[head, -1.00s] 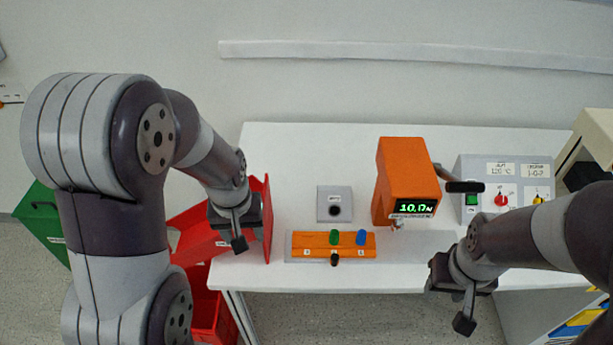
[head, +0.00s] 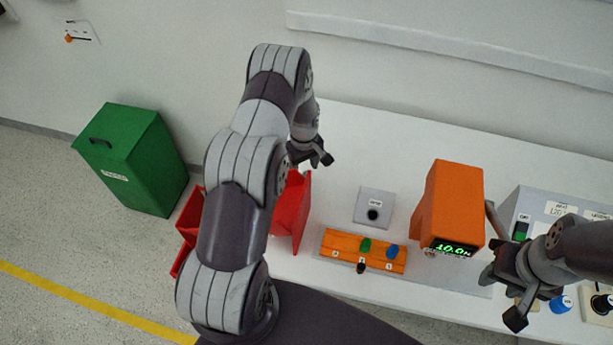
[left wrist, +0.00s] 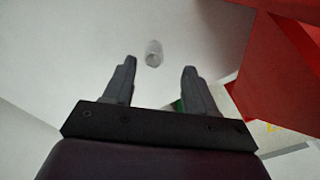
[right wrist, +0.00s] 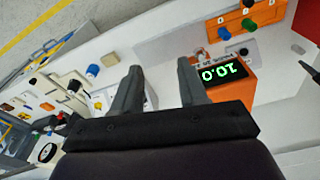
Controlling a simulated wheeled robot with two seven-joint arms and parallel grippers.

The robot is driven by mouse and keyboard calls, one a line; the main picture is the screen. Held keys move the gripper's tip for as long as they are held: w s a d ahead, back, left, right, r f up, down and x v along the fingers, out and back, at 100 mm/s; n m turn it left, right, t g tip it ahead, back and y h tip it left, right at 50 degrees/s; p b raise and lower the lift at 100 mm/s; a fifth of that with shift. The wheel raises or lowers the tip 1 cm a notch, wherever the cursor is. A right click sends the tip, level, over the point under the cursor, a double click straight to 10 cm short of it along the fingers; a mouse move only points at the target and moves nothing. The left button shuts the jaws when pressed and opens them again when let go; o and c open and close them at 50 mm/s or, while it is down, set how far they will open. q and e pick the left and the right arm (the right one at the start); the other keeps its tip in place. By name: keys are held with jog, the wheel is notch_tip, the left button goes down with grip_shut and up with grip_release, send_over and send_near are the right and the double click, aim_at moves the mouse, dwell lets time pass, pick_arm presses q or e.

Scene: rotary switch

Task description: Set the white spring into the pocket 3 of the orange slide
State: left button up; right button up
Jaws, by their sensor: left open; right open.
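A small whitish cylinder, which looks like the white spring (left wrist: 153,53), stands in the left wrist view on a pale surface, beyond and between my left fingertips. I cannot pick it out in the head view. My left gripper (head: 322,158) is open and empty, above the table behind the red bin. The orange slide (head: 345,240) lies at the table front, with a green piece (head: 365,245) and a blue piece (head: 392,251) in it and a black knob at its front. Its pocket numbers are too small to read. My right gripper (head: 500,298) is open and empty, right of the slide.
An orange press (head: 455,200) with a green display stands right of the slide. A grey box with a black button (head: 373,214) is behind the slide. The red bin (head: 291,215) is at the table's left edge. A control panel (head: 545,210) is at right. The back table is clear.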

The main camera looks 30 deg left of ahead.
aim_at(306, 173)
pick_arm(q)
jog(key=f, duration=0.2)
jog(key=f+p, duration=0.1)
jog(key=w+f+p, duration=0.1)
jog(key=f, duration=0.1)
jog(key=shift+d+f, duration=0.1)
jog(key=shift+f, duration=0.2)
jog(key=shift+s+r, duration=0.1)
jog(key=shift+c, duration=1)
grip_shut()
